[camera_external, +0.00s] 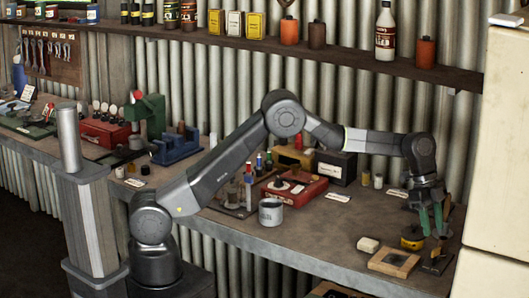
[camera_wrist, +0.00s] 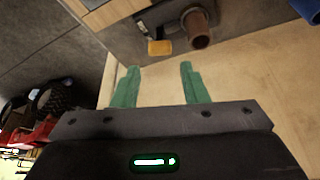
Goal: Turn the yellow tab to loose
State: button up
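A small yellow-orange tab (camera_wrist: 159,47) shows near the top of the wrist view, on a dark fitting beside a brown cylinder (camera_wrist: 200,30). I cannot make out a marking for loose on it. My gripper (camera_wrist: 160,68) has two green fingers set well apart, with nothing between them. The tab lies beyond the fingertips, roughly in line with the gap and not touched. In the external view my gripper (camera_external: 432,222) hangs over the right end of the bench, fingers downward. A dark round thing with a yellow band (camera_external: 412,241) sits just left of it; I cannot tell whether this carries the tab.
A wooden framed tray (camera_external: 376,263) and a whitish block (camera_external: 368,245) lie near the bench's front edge. A cream cabinet (camera_external: 497,150) stands close on the right. A grey tin (camera_external: 270,212) and red case (camera_external: 305,188) stand left. The bench between tin and block is clear.

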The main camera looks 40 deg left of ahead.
jog(key=p, duration=0.1)
send_over(432, 264)
jog(key=f, duration=0.5)
jog(key=shift+w+a+f, duration=0.1)
jog(key=shift+w+f, duration=0.25)
jog(key=shift+c, duration=0.4)
